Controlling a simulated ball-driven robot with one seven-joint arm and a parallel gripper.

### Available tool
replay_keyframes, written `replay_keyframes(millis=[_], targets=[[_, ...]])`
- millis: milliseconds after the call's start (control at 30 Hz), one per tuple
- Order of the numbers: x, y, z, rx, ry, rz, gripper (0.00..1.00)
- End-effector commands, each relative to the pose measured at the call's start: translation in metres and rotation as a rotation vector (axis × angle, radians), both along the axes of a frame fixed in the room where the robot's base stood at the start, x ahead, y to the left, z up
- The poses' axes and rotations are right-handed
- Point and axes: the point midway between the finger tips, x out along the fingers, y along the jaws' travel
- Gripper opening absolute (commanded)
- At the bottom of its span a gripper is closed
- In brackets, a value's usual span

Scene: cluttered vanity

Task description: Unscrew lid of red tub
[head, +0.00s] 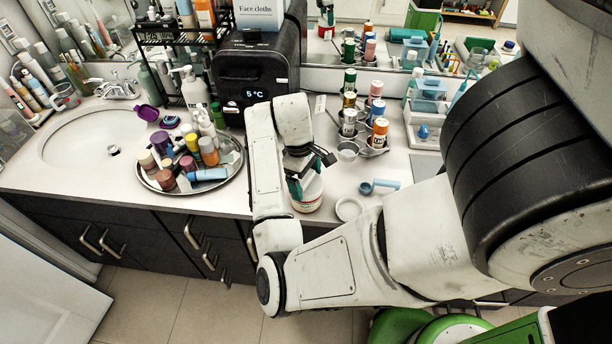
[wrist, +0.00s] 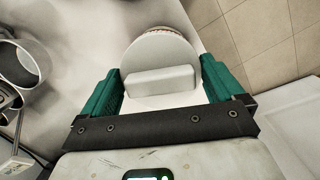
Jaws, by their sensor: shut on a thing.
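The tub (head: 308,198) stands on the counter in the head view, pale with a reddish band low on its side. My gripper (head: 303,182) is over its top, pointing down, and hides much of it. In the wrist view the tub's round white lid (wrist: 158,47) has a raised bar across it. The green fingers of my gripper (wrist: 160,78) are shut on the two ends of this bar. A thin reddish edge shows at the lid's far rim. The lid appears to sit on the tub; I cannot tell whether it has turned.
A white ring-shaped dish (head: 349,209) and a small blue cup (head: 366,188) are close on the right. A rack of bottles (head: 376,146) stands behind. A crowded round tray (head: 152,186) is left, and a black appliance (head: 257,85) is behind my arm.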

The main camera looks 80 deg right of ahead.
Motion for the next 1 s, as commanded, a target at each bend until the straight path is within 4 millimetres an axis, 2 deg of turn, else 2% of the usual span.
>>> replay_keyframes(millis=[167, 500, 800, 1000], targets=[[-0.0010, -0.0003, -0.0009, -0.002, 0.004, 0.201, 0.58], [-0.0001, -0.0001, -0.0010, -0.001, 0.000, 0.241, 0.58], [-0.0010, -0.0003, -0.0012, -0.001, 0.002, 0.587, 0.58], [0.0002, 0.0001, -0.0011, 0.000, -0.001, 0.631, 0.58]])
